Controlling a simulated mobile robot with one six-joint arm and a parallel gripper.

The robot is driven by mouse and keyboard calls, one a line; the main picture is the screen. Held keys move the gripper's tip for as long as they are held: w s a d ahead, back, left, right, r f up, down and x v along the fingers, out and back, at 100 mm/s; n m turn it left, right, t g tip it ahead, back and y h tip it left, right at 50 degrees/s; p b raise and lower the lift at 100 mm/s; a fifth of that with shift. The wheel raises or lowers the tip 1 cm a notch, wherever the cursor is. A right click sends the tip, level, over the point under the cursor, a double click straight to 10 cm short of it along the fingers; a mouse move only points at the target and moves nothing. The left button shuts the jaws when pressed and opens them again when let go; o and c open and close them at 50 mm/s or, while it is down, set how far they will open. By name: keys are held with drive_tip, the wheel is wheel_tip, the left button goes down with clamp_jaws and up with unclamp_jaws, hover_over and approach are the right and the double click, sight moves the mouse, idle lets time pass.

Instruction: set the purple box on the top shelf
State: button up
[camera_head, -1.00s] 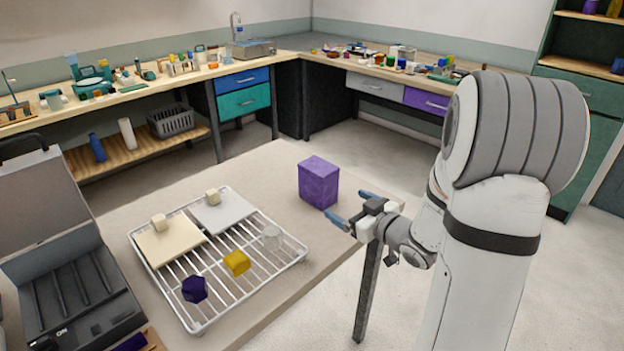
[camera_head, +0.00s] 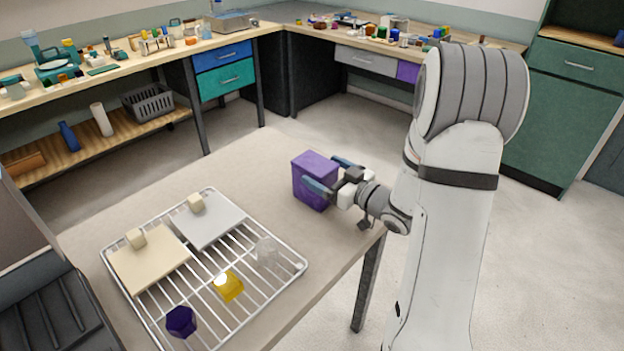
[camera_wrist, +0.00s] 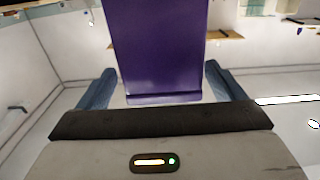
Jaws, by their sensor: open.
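The purple box (camera_head: 312,176) stands upright on the near table, close to its far right edge. My gripper (camera_head: 333,174) is open, with one blue finger in front of the box's near side and the other by its far side. In the wrist view the purple box (camera_wrist: 158,45) rises between the two blue fingers of my gripper (camera_wrist: 158,88), with a gap on each side. The fingers do not appear to press on it. A shelf unit (camera_head: 570,60) stands at the far right; its top is out of the head view.
A wire rack (camera_head: 287,290) on the table holds two boards (camera_head: 148,262) (camera_head: 207,222), a yellow block (camera_head: 228,285), a dark purple piece (camera_head: 181,321) and a clear piece (camera_head: 266,252). A black case (camera_head: 60,310) lies at the left. Open floor separates the table from the counters.

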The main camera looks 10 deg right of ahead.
sight(315, 166)
drive_tip(key=x, duration=0.3)
drive_tip(key=shift+w+a, duration=0.2)
drive_tip(key=shift+a, duration=0.15)
drive_tip(key=c, duration=1.3)
drive_tip(key=shift+r, duration=0.15)
drive_tip(key=shift+c, duration=0.8)
